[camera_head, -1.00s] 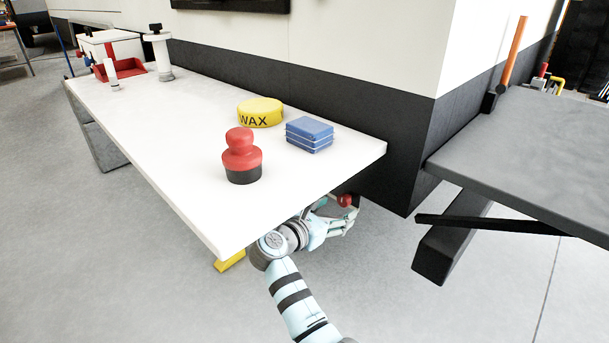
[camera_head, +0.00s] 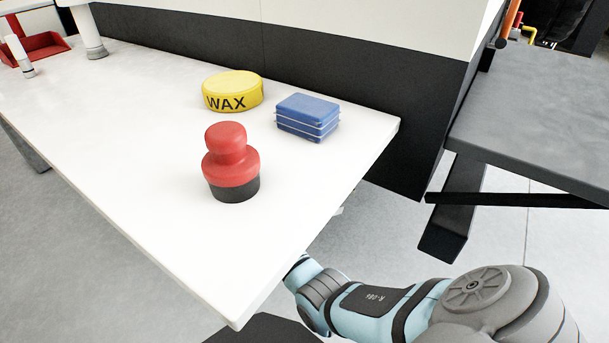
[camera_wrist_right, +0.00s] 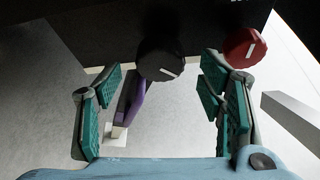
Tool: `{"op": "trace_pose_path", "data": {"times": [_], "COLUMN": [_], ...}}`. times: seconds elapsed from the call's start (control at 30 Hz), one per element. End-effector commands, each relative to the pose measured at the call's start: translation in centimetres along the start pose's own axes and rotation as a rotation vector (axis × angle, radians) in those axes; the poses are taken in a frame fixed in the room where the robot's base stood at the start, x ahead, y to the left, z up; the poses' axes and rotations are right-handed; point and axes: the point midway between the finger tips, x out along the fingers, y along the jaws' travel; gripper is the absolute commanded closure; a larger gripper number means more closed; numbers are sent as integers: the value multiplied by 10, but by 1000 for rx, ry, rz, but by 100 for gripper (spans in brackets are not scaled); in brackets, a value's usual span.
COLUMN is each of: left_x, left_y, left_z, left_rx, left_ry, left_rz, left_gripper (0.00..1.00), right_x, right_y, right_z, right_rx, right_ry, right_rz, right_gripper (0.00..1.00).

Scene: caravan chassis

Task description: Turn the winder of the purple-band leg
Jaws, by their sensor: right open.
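In the right wrist view, a dark round knob (camera_wrist_right: 163,60) with a white mark shows under a dark underside, near the top middle. A leg with a purple band (camera_wrist_right: 127,102) slants down just left of and behind it. My right gripper (camera_wrist_right: 160,88) is open, its teal-padded fingers on either side of the knob's line. I cannot tell how far the knob is from the pads. A red round knob (camera_wrist_right: 244,47) with a white mark sits beyond the right finger. In the head view my right gripper is hidden below the white worktop. My left gripper is not in view.
The white worktop (camera_head: 130,140) holds a red-topped black item (camera_head: 230,165), a yellow WAX tin (camera_head: 232,92) and a blue block stack (camera_head: 307,118). A grey surface (camera_head: 540,130) stands at the right. A pale bar (camera_wrist_right: 290,118) lies right of the right finger.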

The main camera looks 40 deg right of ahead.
Motion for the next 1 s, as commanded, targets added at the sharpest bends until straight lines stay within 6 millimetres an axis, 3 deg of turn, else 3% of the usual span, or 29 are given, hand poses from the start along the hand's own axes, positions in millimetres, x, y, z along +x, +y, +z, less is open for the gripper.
{"op": "trace_pose_path", "data": {"times": [0.03,0.2,0.57,0.87,1.0], "left_x": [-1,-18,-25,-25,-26], "left_y": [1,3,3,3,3], "left_z": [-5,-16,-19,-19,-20], "left_rx": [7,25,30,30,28], "left_ry": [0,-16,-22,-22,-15], "left_rz": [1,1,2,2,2], "left_gripper": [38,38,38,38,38], "right_x": [13,35,40,40,40], "right_y": [-4,-9,-10,-10,-9], "right_z": [-3,-1,1,1,2], "right_rx": [-1,1,2,1,-68], "right_ry": [-3,-1,0,0,1], "right_rz": [-2,-4,-4,-4,-34], "right_gripper": [38,38,39,86,86]}}
